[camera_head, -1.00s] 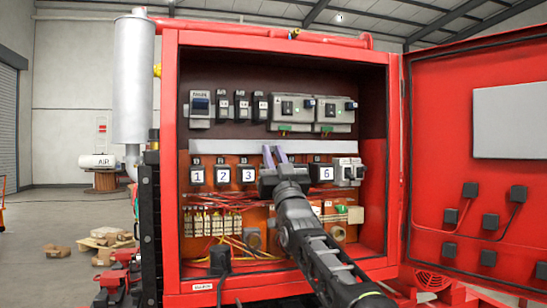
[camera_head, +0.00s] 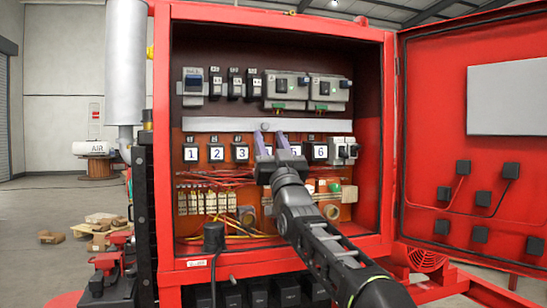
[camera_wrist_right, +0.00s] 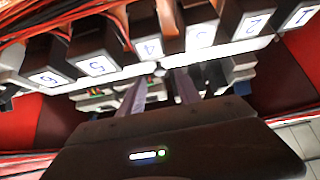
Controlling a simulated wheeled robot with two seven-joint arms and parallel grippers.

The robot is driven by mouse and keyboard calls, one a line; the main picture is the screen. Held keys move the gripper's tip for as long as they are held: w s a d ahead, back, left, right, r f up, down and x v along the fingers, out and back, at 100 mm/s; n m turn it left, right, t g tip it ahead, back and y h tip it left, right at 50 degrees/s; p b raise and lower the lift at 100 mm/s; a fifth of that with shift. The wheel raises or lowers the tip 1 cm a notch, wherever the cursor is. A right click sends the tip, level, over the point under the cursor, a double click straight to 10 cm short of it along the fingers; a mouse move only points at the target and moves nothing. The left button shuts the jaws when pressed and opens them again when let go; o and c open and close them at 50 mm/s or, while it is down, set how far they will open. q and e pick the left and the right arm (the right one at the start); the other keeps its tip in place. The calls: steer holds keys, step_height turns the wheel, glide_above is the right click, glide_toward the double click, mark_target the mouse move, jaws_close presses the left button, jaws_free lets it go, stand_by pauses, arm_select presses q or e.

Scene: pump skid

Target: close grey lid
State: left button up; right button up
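A long light-grey strip (camera_head: 210,125), which looks like the grey lid, runs level across the cabinet's back between two rows of devices. It bears a small round knob (camera_head: 264,126). I cannot tell whether it is fully shut. My right gripper (camera_head: 270,136) reaches in from below, its two purple-grey fingers apart at the strip's lower edge, just under the knob. In the right wrist view, the strip (camera_wrist_right: 226,52) passes beyond the open fingers (camera_wrist_right: 158,85), and the knob (camera_wrist_right: 160,70) shows between them. Nothing is held. My left gripper is out of view.
Numbered black blocks (camera_head: 216,153) sit close below the strip, beside the gripper. Breakers (camera_head: 284,90) line the row above. Wires and terminals (camera_head: 208,203) fill the lower part. The red cabinet door (camera_head: 480,165) stands open at the right.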

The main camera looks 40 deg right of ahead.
steer(key=b+v, duration=0.1)
steer(key=v, duration=0.3)
steer(key=shift+s+a+f, duration=0.15)
steer(key=shift+s+f, duration=0.1)
stand_by(0.3)
